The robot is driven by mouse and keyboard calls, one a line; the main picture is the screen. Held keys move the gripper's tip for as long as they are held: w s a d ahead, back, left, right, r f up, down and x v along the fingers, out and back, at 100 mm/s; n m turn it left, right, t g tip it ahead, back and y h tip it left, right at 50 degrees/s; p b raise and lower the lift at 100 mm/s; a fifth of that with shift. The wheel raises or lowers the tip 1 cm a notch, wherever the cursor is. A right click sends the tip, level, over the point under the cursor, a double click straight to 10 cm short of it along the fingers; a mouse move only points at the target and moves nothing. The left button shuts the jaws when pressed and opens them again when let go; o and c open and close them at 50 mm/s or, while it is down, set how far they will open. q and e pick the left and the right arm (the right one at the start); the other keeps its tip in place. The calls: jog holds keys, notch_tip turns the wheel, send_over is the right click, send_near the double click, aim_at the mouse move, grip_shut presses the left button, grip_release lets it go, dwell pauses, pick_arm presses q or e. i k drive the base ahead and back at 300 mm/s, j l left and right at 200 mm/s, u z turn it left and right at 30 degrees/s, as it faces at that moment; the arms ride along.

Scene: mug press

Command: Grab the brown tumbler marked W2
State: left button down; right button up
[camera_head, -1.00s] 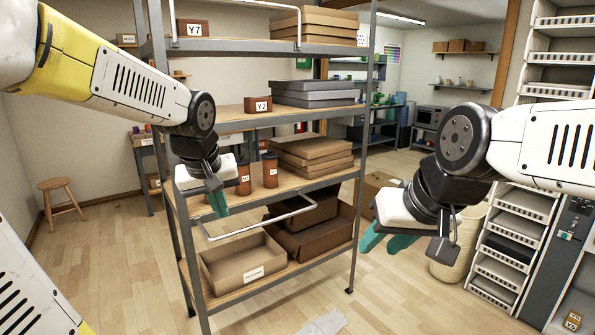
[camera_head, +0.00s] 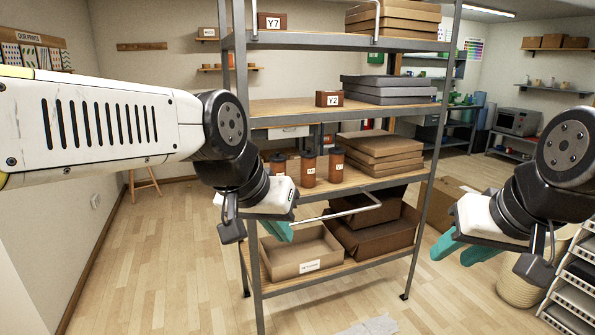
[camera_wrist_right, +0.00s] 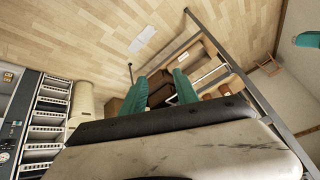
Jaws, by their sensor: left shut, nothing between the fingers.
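Several brown tumblers with dark lids stand upright on the shelf below the Y2 box: one (camera_head: 308,170), one to its right (camera_head: 336,165), and one at the left (camera_head: 278,163), partly hidden by my left wrist. Their white labels are too small to read, so I cannot tell which is W2. My left gripper (camera_head: 278,231) is shut and empty, in front of and below the tumblers. My right gripper (camera_head: 463,250) is open and empty, right of the shelf rack; its parted fingers also show in the right wrist view (camera_wrist_right: 168,88).
The metal rack (camera_head: 418,215) has posts and a protruding rail (camera_head: 345,211) near my left gripper. An open cardboard box (camera_head: 298,256) sits on the bottom shelf. Flat brown boxes (camera_head: 380,150) lie right of the tumblers. The wood floor in front is clear except for a pale sheet (camera_head: 372,326).

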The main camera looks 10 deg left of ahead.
aim_at(278, 161)
jog(key=i+j, duration=0.2)
jog(key=j, duration=0.15)
jog(key=i+j, duration=0.2)
jog(key=j, duration=0.2)
jog(key=i+j, duration=0.15)
jog(key=j, duration=0.2)
jog(key=i+j, duration=0.2)
jog(key=j, duration=0.15)
jog(key=i+j, duration=0.2)
jog(key=j, duration=0.2)
